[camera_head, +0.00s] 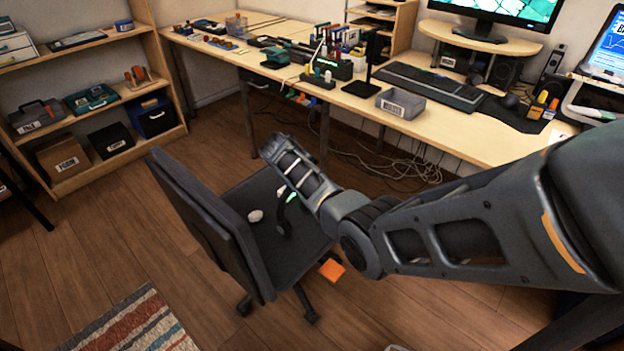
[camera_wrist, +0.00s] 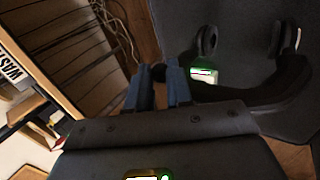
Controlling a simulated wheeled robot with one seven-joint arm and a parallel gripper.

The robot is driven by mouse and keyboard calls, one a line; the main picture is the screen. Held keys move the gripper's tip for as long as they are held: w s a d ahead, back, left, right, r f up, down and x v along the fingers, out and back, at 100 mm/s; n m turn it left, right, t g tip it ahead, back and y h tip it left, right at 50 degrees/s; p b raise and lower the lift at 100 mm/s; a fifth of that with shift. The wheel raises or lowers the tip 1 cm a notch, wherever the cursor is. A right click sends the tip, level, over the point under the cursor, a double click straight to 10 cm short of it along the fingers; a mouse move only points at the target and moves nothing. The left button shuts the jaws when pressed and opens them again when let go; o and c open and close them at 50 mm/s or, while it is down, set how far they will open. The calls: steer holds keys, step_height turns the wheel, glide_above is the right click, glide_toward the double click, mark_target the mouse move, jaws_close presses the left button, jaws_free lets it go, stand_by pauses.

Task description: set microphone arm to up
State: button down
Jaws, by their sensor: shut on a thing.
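A black curved thing, which looks like a headset (camera_wrist: 285,92), shows over the dark chair seat in the wrist view, with two rounded ends standing up. A small white and green piece (camera_wrist: 207,75) lies beside the curve. My gripper (camera_wrist: 159,75) has its two blue-grey fingers close together at the left end of the curve, shut on a dark part there. The fingers hide most of what is between them, and I cannot tell the microphone arm apart or its angle. In the head view my forearm hides part of the seat.
The office chair (camera_head: 205,205) stands on the wood floor below the desk (camera_head: 470,140). The desk carries a grey bin (camera_head: 400,104), a keyboard (camera_head: 430,85) and tools. Cables hang under it. Shelves (camera_head: 100,100) stand at the left. An orange block (camera_head: 332,270) is near the chair base.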

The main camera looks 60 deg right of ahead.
steer(key=shift+s+f, duration=0.1)
steer(key=shift+f, duration=0.1)
steer(key=c, duration=1)
jaws_free()
steer(key=shift+r, duration=0.1)
steer(key=shift+p+v, duration=0.5)
steer(key=shift+v, duration=3.4)
steer(key=shift+c, duration=0.4)
